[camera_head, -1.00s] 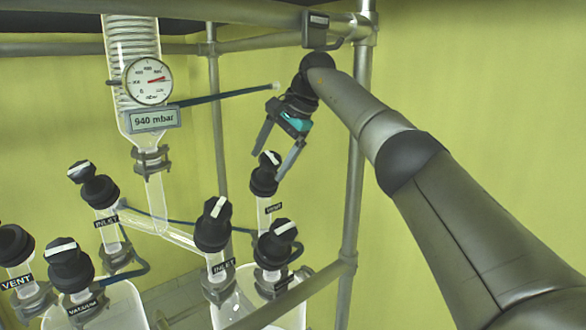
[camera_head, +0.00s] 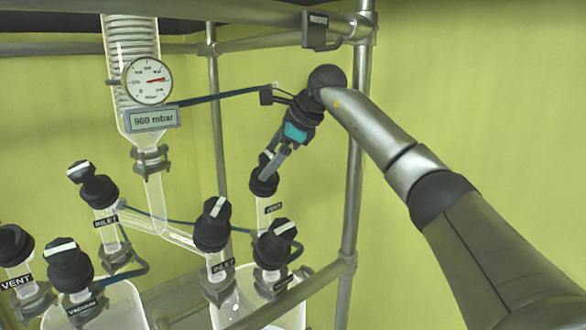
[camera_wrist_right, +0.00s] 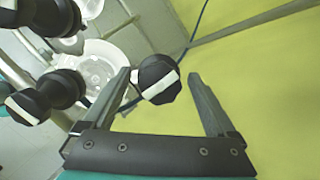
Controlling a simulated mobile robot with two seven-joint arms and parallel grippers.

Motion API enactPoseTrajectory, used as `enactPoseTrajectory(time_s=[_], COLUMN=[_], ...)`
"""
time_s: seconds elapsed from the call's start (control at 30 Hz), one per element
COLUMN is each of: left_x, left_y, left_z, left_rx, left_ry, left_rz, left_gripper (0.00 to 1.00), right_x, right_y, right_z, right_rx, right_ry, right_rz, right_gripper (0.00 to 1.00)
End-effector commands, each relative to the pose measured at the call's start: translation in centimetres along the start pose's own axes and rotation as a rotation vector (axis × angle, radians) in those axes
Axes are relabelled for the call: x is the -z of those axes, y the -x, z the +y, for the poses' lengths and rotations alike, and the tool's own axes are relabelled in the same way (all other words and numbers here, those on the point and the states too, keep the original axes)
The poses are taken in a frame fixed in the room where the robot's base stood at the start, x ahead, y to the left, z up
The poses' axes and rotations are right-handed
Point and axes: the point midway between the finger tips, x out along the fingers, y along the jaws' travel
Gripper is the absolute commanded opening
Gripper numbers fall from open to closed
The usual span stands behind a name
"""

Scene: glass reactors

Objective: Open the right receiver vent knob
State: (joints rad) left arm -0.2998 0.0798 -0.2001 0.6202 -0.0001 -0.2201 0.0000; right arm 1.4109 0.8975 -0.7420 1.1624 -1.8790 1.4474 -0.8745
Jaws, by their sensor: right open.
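The right receiver vent knob (camera_head: 263,184) is black with a white stripe, on a glass neck labelled VENT (camera_head: 273,206). My right gripper (camera_head: 271,164) is open at the knob's top and partly covers it in the head view. In the right wrist view the knob (camera_wrist_right: 157,79) shows between the two fingertips of my right gripper (camera_wrist_right: 158,80). It is nearer the left finger, and a gap shows on the right. Whether the left finger touches it, I cannot tell. My left gripper is not in view.
Other black knobs stand close by: the right INLET knob (camera_head: 213,224) and another knob (camera_head: 276,244) in front. A metal frame post (camera_head: 355,190) stands right of the vent. A gauge (camera_head: 147,81) hangs above a display reading 960 mbar (camera_head: 153,119). A blue hose (camera_head: 225,96) runs behind.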

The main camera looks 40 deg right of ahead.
Motion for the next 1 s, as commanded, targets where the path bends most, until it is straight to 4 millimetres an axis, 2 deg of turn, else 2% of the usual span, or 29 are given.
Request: enactPoseTrajectory(time_s=[1.0], left_x=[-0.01], left_y=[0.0], left_z=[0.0], left_rx=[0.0], left_ry=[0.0], left_rz=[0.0], left_gripper=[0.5], right_x=[-0.05], right_y=[-0.07], right_z=[0.05], right_rx=[0.255], right_ry=[-0.835], right_rz=[0.0], right_gripper=[0.92])
